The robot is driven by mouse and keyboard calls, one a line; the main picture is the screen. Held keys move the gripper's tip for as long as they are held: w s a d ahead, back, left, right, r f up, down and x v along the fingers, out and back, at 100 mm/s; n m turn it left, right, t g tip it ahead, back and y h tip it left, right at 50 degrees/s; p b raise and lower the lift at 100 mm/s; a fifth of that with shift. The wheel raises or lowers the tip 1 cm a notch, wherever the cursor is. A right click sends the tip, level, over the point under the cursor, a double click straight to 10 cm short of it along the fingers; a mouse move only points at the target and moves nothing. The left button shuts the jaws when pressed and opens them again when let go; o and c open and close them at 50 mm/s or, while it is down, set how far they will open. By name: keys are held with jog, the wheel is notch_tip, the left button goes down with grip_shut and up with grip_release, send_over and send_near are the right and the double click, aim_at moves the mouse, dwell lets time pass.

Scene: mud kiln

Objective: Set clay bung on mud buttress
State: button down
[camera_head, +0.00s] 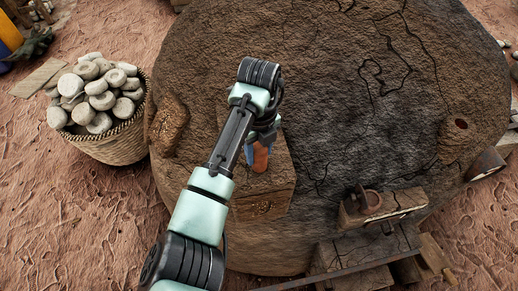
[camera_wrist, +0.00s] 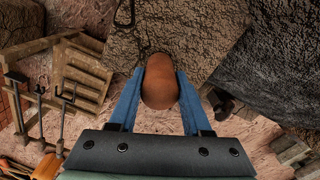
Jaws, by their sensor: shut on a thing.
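The clay bung (camera_head: 261,159) is a smooth orange-brown rounded plug. My gripper (camera_head: 260,150) is shut on it, with a blue finger on each side. In the wrist view the bung (camera_wrist: 160,82) sits between the two blue fingertips (camera_wrist: 160,75). The mud buttress (camera_head: 262,193) is a brown, flat-topped block jutting from the front of the kiln. The bung shows over its top, and I cannot tell whether they touch. In the wrist view a rough brown surface, seemingly the buttress top (camera_wrist: 175,30), lies beyond the bung. My arm hides part of the buttress's left side.
The large domed, cracked mud kiln (camera_head: 330,70) rises behind the buttress. A wicker basket (camera_head: 120,143) heaped with pale clay discs stands at the left. A ledge (camera_head: 395,203) with a small brown vessel (camera_head: 368,199) is at the right. Wooden racks (camera_wrist: 80,75) show in the wrist view.

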jog(key=shift+c, duration=1.8)
grip_release()
notch_tip(320, 180, up, 12)
jog(key=shift+r, duration=0.1)
